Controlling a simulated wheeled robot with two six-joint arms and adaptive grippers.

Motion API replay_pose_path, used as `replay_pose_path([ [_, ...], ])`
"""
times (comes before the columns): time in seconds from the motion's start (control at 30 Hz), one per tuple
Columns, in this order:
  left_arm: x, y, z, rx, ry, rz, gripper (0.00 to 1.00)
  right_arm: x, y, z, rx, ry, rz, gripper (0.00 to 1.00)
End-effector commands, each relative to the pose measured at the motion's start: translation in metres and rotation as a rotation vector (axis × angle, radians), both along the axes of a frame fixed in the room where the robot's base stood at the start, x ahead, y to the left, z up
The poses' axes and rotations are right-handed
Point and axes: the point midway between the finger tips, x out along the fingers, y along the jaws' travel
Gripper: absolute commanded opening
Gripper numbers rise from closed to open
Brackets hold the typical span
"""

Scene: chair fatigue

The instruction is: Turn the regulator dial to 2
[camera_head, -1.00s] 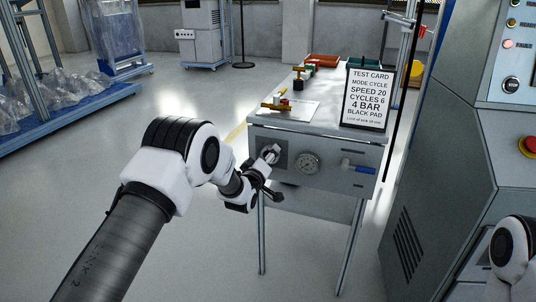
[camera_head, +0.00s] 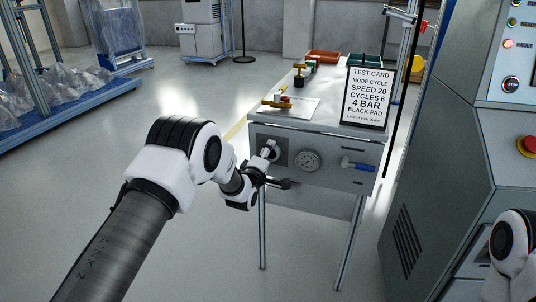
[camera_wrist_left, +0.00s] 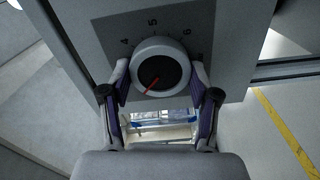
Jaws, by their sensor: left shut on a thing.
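The regulator dial (camera_wrist_left: 160,66) is a round knob with a pale rim, a dark face and a red pointer line. In the left wrist view the pointer aims down and left. Numbers, including 4, 5 and 6, show on the dark plate above it. My left gripper (camera_wrist_left: 160,78) has one finger on each side of the knob and is shut on it. In the head view the gripper (camera_head: 265,160) is at the left of the bench's front panel (camera_head: 335,178), partly hiding the dial. My right gripper is out of view.
A pressure gauge (camera_head: 307,161) and a blue-handled valve (camera_head: 358,168) sit right of the dial. A test card (camera_head: 368,97) stands on the bench top. A grey cabinet (camera_head: 440,190) with a red button stands at right. Open floor lies left of the bench.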

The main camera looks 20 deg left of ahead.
Motion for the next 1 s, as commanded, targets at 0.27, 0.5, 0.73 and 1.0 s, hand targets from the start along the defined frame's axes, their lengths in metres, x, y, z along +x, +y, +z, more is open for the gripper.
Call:
replay_pose_path([
  [0.27,-0.001,0.0,-0.002,0.0,0.003,0.0,0.26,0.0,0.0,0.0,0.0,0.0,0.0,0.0],
  [0.5,0.0,0.0,-0.001,0.001,0.002,-0.001,0.86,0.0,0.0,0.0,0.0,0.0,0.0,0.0],
  [0.73,-0.002,0.0,-0.001,0.001,0.002,0.0,0.86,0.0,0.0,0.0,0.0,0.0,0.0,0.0],
  [1.0,-0.048,0.002,-0.001,0.0,0.005,0.0,0.86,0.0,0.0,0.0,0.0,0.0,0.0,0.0],
])
